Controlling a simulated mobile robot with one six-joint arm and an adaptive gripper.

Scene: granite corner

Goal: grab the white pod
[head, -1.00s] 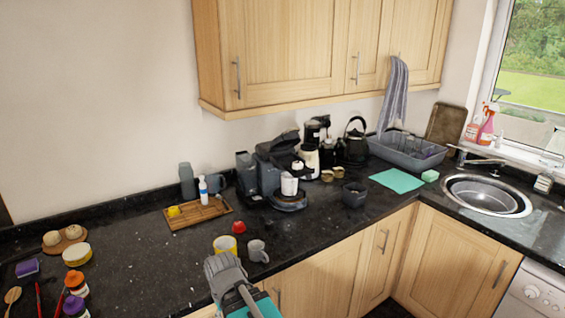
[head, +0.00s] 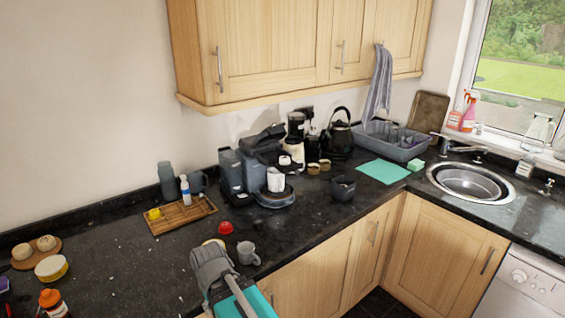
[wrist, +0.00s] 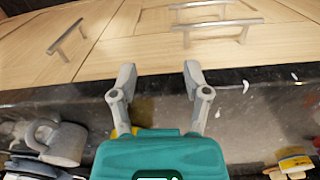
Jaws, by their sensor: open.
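A small white object, which looks like the white pod (head: 284,160), sits at the open upper part of the dark coffee machine (head: 262,158). A white cup (head: 276,180) stands below it on the machine's base. My gripper (head: 208,256) is at the front edge of the counter, well left of and nearer than the machine, with nothing held. In the wrist view its two fingers (wrist: 157,75) are spread apart over the counter's edge. The pod cannot be made out in the wrist view.
A wooden tray (head: 182,218) with a bottle is behind. A dark bowl (head: 342,188) stands right of the machine.

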